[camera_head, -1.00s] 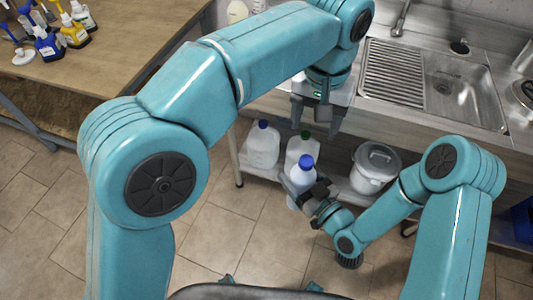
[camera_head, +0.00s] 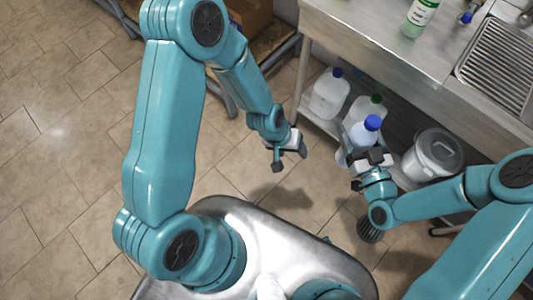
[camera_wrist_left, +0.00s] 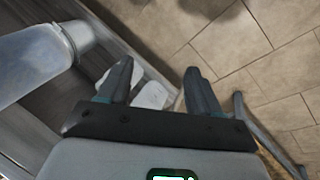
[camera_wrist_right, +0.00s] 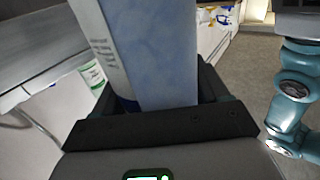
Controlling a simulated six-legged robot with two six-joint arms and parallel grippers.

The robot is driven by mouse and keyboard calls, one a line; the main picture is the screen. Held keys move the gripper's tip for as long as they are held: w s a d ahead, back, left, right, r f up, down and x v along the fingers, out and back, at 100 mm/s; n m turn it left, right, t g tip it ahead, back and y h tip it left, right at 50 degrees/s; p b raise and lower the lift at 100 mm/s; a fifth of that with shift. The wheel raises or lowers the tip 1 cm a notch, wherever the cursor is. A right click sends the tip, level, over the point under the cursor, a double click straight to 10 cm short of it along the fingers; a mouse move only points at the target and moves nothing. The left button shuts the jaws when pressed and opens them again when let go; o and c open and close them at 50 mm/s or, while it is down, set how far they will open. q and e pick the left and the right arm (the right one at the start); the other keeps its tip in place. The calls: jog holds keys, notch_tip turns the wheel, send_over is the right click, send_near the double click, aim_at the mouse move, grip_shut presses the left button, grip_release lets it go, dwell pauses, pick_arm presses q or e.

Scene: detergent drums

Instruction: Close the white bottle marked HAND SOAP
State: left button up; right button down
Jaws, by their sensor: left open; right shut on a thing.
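A pale blue-white bottle (camera_head: 364,135) with a blue cap (camera_head: 371,121) on top stands in my right gripper (camera_head: 362,151), in front of the low shelf. The gripper is shut on it, and its body fills the middle of the right wrist view (camera_wrist_right: 150,50). Print on its side is too blurred to read, so I cannot tell whether it says HAND SOAP. My left gripper (camera_head: 290,155) is open and empty above the floor, left of the bottle and apart from it. Its two spread fingers show in the left wrist view (camera_wrist_left: 158,88).
A white jug with a blue cap (camera_head: 328,95) and a green-capped container (camera_head: 364,108) stand on the low shelf, beside a lidded grey pail (camera_head: 432,157). A green-labelled bottle (camera_head: 421,16) stands on the steel counter (camera_head: 385,35) near the sink drainer (camera_head: 505,65). Open floor lies left.

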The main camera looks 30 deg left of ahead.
jog(key=shift+s+r, duration=0.1)
jog(key=shift+r, duration=0.05)
pick_arm(q)
jog(key=s+a+f+g, duration=0.1)
jog(key=s+f, duration=0.3)
jog(key=s, duration=0.7)
jog(key=shift+s+a+f+m, duration=0.25)
jog(key=shift+a+m, duration=0.15)
jog(key=shift+a, duration=0.15)
pick_arm(e)
jog(key=shift+d, duration=0.1)
jog(key=w+d+r+m+t+h, duration=0.2)
jog(key=w+d+r+m+h, duration=0.1)
jog(key=d, duration=0.4)
jog(key=w+d+r+m+t+h, duration=0.2)
jog(key=w+d+r+m+h, duration=0.2)
jog(key=d+h, duration=0.4)
jog(key=shift+w+r+m+h, duration=0.15)
jog(key=shift+r+m+h, duration=0.15)
jog(key=shift+r+m, duration=0.25)
pick_arm(q)
jog(key=shift+c, duration=0.3)
